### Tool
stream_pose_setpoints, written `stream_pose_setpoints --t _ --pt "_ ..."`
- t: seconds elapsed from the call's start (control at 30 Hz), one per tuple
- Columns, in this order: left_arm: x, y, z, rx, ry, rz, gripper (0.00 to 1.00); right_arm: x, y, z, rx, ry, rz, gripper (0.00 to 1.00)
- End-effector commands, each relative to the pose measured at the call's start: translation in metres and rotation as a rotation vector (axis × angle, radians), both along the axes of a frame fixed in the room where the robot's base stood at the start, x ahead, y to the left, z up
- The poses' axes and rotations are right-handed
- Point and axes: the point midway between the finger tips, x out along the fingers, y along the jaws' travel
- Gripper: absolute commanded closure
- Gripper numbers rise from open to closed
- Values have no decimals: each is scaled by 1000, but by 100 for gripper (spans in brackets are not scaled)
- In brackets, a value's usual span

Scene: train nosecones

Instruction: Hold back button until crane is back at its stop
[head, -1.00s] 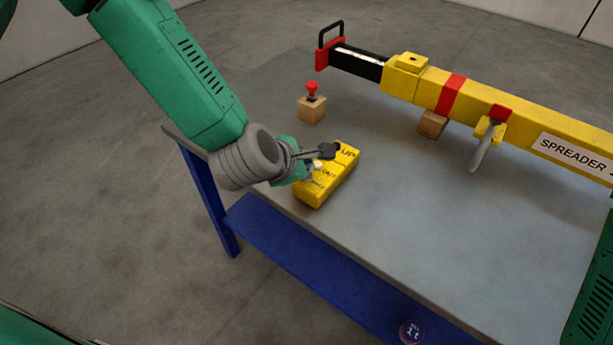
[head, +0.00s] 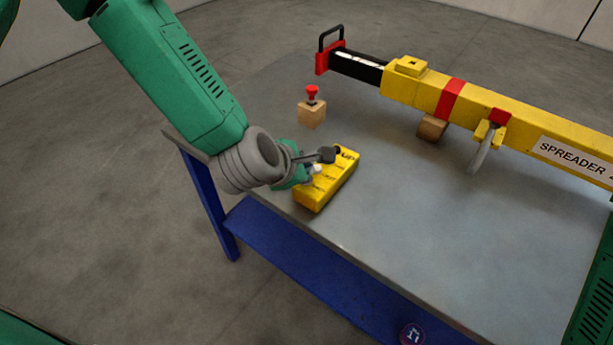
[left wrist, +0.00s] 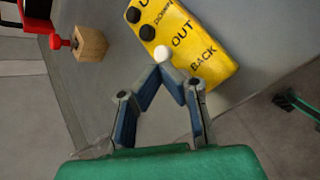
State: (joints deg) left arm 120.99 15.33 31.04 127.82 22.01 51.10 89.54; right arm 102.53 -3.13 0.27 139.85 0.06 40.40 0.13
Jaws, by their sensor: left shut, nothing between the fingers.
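The yellow pendant (head: 335,185) lies on the table near its front left edge. The left wrist view shows its labels for UP, DOWN, OUT and BACK (left wrist: 203,59). Two dark buttons (left wrist: 147,32) sit beside UP and DOWN, and a white button (left wrist: 163,53) shows just past my fingertips. Any button beside BACK is hidden by the fingers. My left gripper (left wrist: 165,69) is shut and empty, its tips over the pendant; contact cannot be told. The yellow spreader crane (head: 430,90), with a black inner beam and red end, lies across the back. My right gripper is out of view.
A red button on a wooden block (head: 312,112) stands behind the pendant. A hook (head: 480,150) hangs under the spreader, beside a wooden block (head: 432,127). The grey table (head: 420,220) is clear at front right, with a blue frame below.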

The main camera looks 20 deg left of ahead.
Motion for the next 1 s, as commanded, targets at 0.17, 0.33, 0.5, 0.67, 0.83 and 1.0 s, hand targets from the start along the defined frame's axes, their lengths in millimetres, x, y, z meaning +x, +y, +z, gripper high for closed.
stream_pose_setpoints --t 0.17,0.33,0.5,0.67,0.83,1.0 --pt "0 0 0 0 0 0 100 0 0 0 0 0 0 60" --pt "-1 0 -5 0 2 1 100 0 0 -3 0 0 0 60" --pt "-1 0 -8 -1 1 0 100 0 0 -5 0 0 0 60" --pt "-1 0 -7 -1 0 1 100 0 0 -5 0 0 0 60" --pt "-1 0 -8 0 0 0 100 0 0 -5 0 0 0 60" --pt "-1 0 -10 0 0 0 100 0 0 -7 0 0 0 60"
